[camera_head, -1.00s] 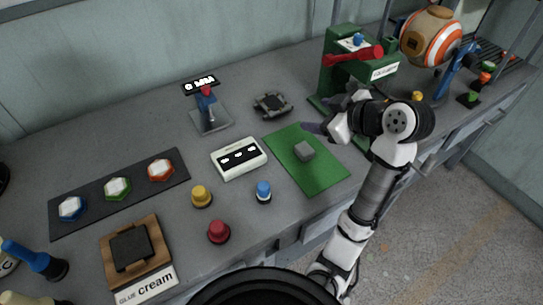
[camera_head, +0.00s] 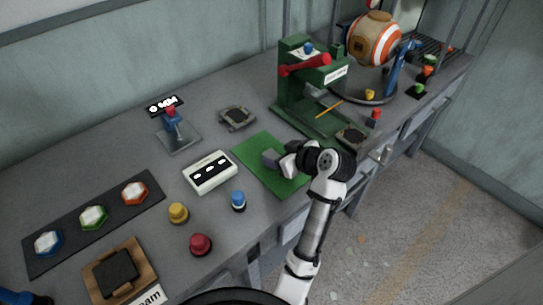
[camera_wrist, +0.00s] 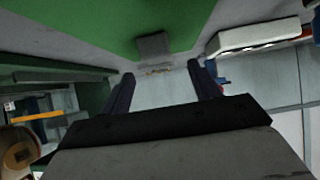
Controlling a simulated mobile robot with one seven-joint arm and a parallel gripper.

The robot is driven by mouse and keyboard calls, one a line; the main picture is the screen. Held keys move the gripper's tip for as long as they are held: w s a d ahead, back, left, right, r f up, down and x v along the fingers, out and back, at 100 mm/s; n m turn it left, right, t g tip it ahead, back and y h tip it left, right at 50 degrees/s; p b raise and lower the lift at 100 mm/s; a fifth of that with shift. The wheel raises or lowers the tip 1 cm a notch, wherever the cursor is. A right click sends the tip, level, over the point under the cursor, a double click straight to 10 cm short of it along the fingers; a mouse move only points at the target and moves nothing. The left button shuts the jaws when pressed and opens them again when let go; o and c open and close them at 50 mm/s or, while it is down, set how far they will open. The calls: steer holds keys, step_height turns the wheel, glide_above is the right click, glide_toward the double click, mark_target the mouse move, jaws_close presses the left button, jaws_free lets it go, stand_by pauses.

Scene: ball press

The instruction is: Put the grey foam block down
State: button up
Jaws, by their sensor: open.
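The grey foam block (camera_head: 270,158) sits on the green mat (camera_head: 262,143) on the workbench. In the wrist view the block (camera_wrist: 153,45) lies on the green surface (camera_wrist: 110,20), beyond my fingertips and roughly in line with the gap between them. My gripper (camera_wrist: 161,71) is open, with its two dark fingers spread and nothing between them. In the head view my gripper (camera_head: 284,160) is just right of the block, low over the mat. The fingers are partly hidden there, so I cannot tell how wide the gap to the block is.
A green press (camera_head: 305,85) with a red lever stands behind the mat. A white box with three dark windows (camera_head: 210,172) lies to its left. Blue (camera_head: 238,201), yellow (camera_head: 178,212) and red (camera_head: 200,244) buttons stand at the front. A dark pad (camera_head: 237,117) lies behind.

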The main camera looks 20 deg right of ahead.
mark_target(271, 154)
steer(key=shift+f+p+x, duration=0.25)
steer(key=shift+p+x, duration=0.75)
steer(key=shift+x, duration=1.6)
steer(key=shift+s+d, duration=0.15)
steer(key=c, duration=1.1)
steer(key=shift+r, duration=0.15)
